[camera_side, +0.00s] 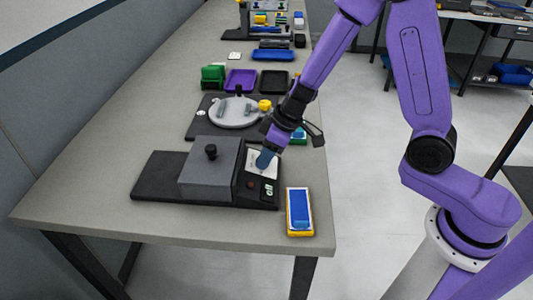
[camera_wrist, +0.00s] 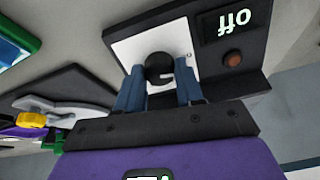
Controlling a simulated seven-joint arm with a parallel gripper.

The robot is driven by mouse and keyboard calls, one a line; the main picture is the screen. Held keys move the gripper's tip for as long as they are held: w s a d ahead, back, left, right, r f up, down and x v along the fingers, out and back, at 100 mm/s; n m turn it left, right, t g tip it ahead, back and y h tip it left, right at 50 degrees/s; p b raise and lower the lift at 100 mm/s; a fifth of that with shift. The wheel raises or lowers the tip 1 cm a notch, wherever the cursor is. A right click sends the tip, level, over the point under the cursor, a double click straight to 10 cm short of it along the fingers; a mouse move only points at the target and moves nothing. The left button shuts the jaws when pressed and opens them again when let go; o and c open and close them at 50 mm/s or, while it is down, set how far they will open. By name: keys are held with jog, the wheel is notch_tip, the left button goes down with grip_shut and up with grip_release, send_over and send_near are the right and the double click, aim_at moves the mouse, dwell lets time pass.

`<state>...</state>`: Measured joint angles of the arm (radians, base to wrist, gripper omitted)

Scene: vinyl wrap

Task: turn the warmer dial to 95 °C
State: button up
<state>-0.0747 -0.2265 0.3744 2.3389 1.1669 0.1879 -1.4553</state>
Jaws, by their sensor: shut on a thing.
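The warmer (camera_side: 209,170) is a dark base with a grey lidded box and a black knob on the lid. Its white dial plate (camera_wrist: 128,48) carries a round black dial (camera_wrist: 158,67) with a light pointer mark. My gripper (camera_wrist: 158,80) has blue fingers on either side of the dial and is shut on it. In the side view my gripper (camera_side: 265,160) comes down onto the plate and hides the dial. The warmer's display (camera_wrist: 232,20) appears upside down in the wrist view and reads "off". A reddish-brown round button (camera_wrist: 232,60) sits beside it.
A yellow tray with a blue block (camera_side: 299,211) stands right of the warmer, near the table edge. Behind the warmer is a round pale turntable fixture (camera_side: 237,112). The table's left side is clear.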

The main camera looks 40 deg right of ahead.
jog(key=m, duration=0.4)
jog(key=shift+m, duration=0.3)
jog(key=m, duration=1.2)
jog(key=shift+m+h, duration=0.3)
jog(key=m, duration=0.4)
jog(key=shift+m, duration=0.3)
jog(key=m, duration=0.8)
jog(key=shift+m+g, duration=0.3)
jog(key=shift+m, duration=1.9)
